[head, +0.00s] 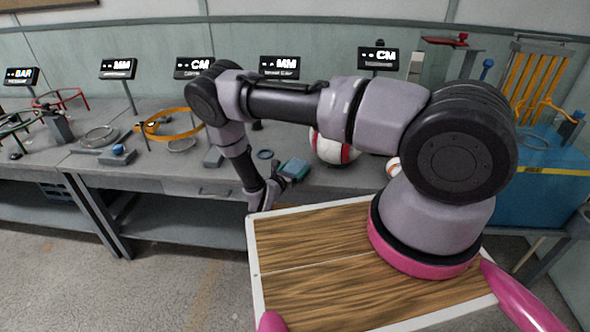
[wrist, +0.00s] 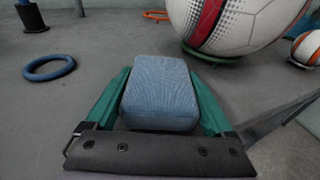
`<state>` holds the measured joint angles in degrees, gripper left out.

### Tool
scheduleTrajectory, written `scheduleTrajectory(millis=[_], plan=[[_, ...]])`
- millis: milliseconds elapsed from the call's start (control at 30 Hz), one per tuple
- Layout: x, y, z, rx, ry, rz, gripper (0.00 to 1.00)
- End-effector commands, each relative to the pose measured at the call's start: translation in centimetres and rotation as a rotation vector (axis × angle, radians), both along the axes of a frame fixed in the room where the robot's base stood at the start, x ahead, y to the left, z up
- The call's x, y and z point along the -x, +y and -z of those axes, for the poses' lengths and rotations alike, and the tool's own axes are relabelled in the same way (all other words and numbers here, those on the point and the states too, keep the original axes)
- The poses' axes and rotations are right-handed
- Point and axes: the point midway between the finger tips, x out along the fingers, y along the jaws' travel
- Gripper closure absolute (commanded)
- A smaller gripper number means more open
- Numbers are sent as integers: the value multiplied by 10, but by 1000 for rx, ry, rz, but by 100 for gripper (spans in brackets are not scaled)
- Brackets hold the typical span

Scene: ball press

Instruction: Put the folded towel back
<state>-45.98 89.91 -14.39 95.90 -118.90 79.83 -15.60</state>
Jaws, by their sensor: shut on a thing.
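The folded towel (wrist: 160,88) is a small blue, rounded block in the wrist view. My gripper (wrist: 160,100) is shut on it, with one teal finger along each side. In the head view the towel (head: 295,168) shows as a blue-teal patch near the front edge of the grey workbench (head: 212,188), with my gripper (head: 277,182) at its near left. I cannot tell whether the towel touches the bench top or is held just above it.
A blue ring (wrist: 49,68) lies to the left. A large red and white ball (wrist: 240,22) sits on a green ring behind and right; a small orange and white ball (wrist: 307,48) is farther right. Bare bench lies between the blue ring and the towel.

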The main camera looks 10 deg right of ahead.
Motion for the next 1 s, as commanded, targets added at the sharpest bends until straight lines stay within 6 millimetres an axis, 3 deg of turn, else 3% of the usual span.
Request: scheduleTrajectory(millis=[333, 367, 400, 700, 1000], plan=[[0, 0, 4, 1, -1, 0, 68], [0, 0, 5, -1, -1, 0, 9], [0, 0, 4, -1, -1, 0, 0], [0, 0, 1, -1, -1, 0, 0], [40, 36, -7, -1, 0, -5, 0]])
